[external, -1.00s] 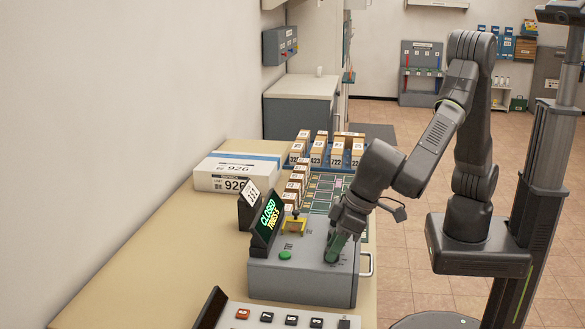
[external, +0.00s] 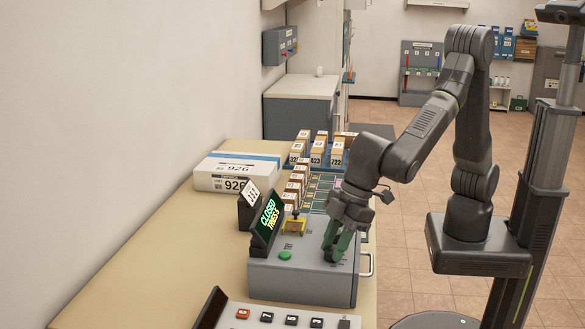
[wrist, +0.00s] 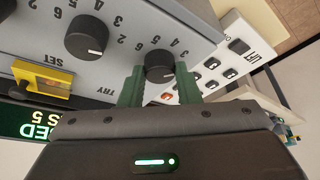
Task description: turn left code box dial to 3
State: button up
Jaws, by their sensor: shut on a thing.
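The grey code box (external: 285,276) stands on the counter, with a green and yellow display (external: 268,222) reading CLOSED and a tries line. In the wrist view, my gripper (wrist: 159,76) is shut on a black dial (wrist: 160,66), one green finger on each side. Numbers ring this dial; its pointer is too small to read. A second black dial (wrist: 86,37) sits to its left in the picture, clear of the fingers. In the external view, my gripper (external: 337,252) reaches down to the box top and hides the dials.
A yellow part (external: 294,226) and a green button (external: 285,255) are on the box top. A keypad panel (external: 285,316) stands close in front. Numbered parcels (external: 298,187) and a white 926 box (external: 235,172) stand behind.

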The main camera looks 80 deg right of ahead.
dwell(0.3)
jog(key=o, duration=1)
jog(key=shift+r, duration=0.1)
jog(key=v, duration=1.3)
jog(key=shift+s+d+r, duration=0.1)
jog(key=shift+d+r, duration=0.05)
jog(key=shift+r, duration=0.1)
